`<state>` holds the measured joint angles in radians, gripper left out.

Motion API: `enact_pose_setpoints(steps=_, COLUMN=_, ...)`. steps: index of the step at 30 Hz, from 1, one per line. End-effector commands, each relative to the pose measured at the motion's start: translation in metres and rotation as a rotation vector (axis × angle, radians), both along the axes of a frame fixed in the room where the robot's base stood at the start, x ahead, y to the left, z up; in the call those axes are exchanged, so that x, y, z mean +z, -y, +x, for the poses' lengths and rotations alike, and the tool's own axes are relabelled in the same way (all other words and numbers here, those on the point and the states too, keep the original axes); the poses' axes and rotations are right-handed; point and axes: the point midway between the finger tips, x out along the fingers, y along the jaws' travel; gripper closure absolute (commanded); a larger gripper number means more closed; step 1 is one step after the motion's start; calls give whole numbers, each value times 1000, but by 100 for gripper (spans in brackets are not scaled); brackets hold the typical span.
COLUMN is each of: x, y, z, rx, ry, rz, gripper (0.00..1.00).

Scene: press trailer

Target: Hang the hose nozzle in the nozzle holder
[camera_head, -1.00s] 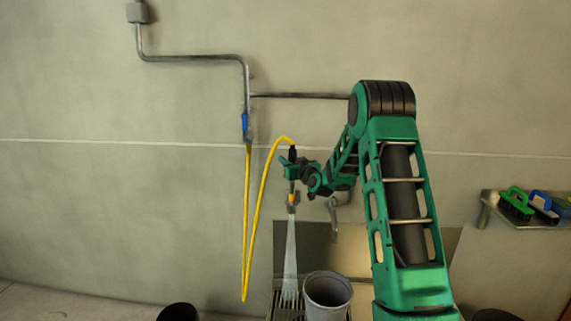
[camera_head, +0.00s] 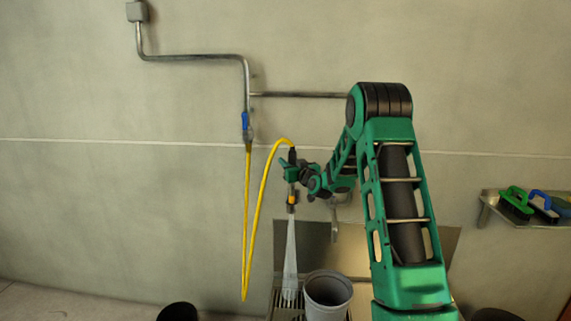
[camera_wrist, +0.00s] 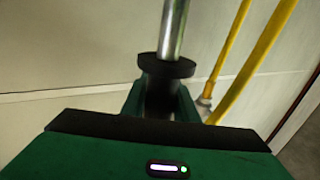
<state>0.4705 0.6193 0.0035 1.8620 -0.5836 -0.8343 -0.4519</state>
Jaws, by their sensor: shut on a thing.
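My gripper (camera_head: 290,173) is shut on the hose nozzle (camera_head: 292,199), which hangs upright with its orange-marked tip down. A pale jet of water (camera_head: 290,262) sprays downward from it. In the wrist view, the nozzle's silver tube (camera_wrist: 173,30) and black collar (camera_wrist: 165,68) stand between my green fingers (camera_wrist: 160,103). The yellow hose (camera_head: 262,195) loops from the nozzle's top down and up to the wall pipe. A grey metal bracket (camera_head: 335,220) on the wall, possibly the nozzle holder, is right of the nozzle and partly hidden by my arm.
A grey bucket (camera_head: 328,291) stands on a grate (camera_head: 284,303) just right of the water jet. The wall pipe (camera_head: 246,85) has a blue valve handle (camera_head: 245,122). A shelf (camera_head: 487,208) with brushes is at right. A dark bucket (camera_head: 178,312) is at lower left.

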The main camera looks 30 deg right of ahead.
Motion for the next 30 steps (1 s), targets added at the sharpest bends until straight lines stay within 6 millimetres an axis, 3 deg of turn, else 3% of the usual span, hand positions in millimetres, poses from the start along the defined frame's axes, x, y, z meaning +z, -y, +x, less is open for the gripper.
enact_pose_setpoints(steps=30, x=-34, y=0, z=0, rx=0, ry=1, rz=0, gripper=96)
